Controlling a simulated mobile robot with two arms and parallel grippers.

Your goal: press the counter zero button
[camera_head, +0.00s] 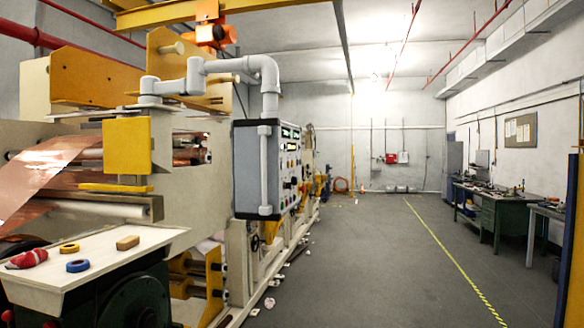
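The control panel box (267,168) hangs from a grey pipe arm on the copper foil machine. Its face (290,165) is seen at a steep angle, with small displays at the top and several buttons and knobs below. The counter zero button cannot be told apart from the other controls at this size. Neither of my grippers is in view.
The foil machine (75,150) fills the left side, with copper foil (45,170) on its rollers. A white-topped stand (90,270) holds tape rolls and a small block. The grey floor (370,260) is open; workbenches (495,205) line the right wall.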

